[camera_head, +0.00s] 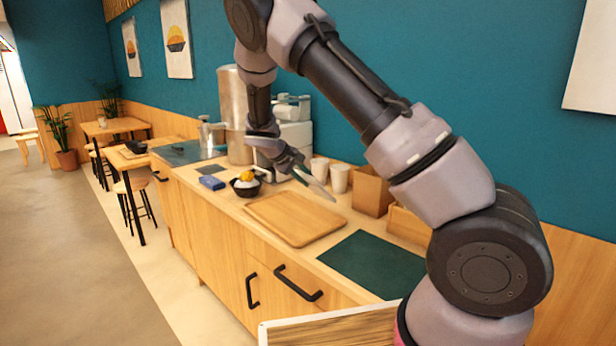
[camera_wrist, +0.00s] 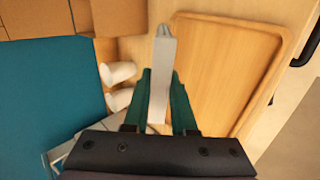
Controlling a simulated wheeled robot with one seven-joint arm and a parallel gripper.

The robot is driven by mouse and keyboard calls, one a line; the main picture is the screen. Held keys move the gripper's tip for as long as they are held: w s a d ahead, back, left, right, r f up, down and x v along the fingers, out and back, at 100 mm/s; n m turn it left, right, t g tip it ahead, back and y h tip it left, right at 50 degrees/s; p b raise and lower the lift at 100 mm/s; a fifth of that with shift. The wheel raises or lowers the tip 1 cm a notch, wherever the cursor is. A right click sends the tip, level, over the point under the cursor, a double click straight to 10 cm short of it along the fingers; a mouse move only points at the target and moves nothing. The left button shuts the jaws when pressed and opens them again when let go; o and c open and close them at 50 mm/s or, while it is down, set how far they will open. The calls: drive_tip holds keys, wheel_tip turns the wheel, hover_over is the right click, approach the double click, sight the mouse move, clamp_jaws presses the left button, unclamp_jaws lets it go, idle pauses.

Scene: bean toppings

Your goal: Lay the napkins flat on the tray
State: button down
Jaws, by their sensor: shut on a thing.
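My gripper (camera_head: 297,172) is shut on a pale, thin folded thing that looks like the napkins (camera_head: 315,186). In the wrist view, the napkins (camera_wrist: 163,60) stick out between the green fingers of my gripper (camera_wrist: 161,82) and are seen nearly edge-on. The tray also shows in the wrist view (camera_wrist: 225,75), empty where visible, just right of the napkins. I cannot tell whether the napkins touch the tray.
A dark green mat (camera_head: 372,262) lies to the right.

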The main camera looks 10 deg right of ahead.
wheel_tip(320, 180, down, 7)
idle(0.8)
unclamp_jaws()
idle(0.4)
idle(0.5)
drive_tip(key=d+r+v, duration=0.1)
drive_tip(key=v, duration=0.8)
drive_tip(key=shift+w+r, duration=0.3)
idle(0.6)
drive_tip(key=shift+d, duration=0.1)
idle(0.5)
